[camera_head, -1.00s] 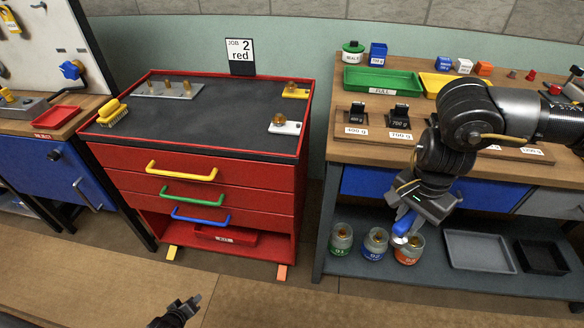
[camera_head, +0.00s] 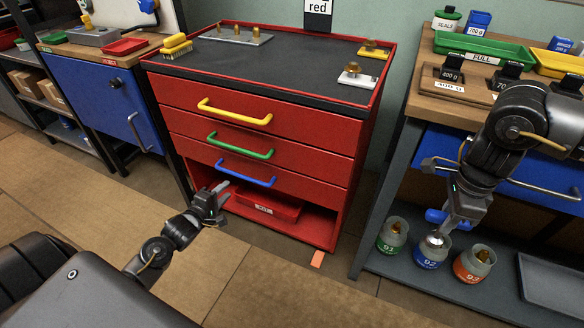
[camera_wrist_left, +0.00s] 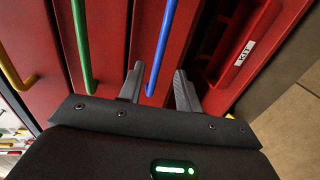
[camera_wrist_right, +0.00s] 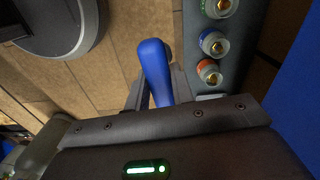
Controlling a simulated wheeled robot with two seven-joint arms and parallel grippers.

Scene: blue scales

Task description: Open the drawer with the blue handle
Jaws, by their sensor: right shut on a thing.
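The blue handle (camera_head: 245,173) is on the lowest of three drawers in the red cabinet. Its drawer front (camera_head: 300,182) looks flush with the others, so it is closed. My left gripper (camera_head: 225,191) is open near the left end of the blue handle. In the left wrist view my left gripper (camera_wrist_left: 158,78) has its fingertips on either side of the blue handle (camera_wrist_left: 160,45); contact cannot be told. My right gripper (camera_head: 440,222) is shut on a blue tool with a round metal end, seen in the right wrist view as a blue tool (camera_wrist_right: 154,68).
Yellow (camera_head: 235,112) and green (camera_head: 240,146) handles sit above the blue one. A red KIT bin (camera_head: 265,206) lies on the open shelf below. Several jars (camera_head: 430,250) stand on the low shelf under my right gripper.

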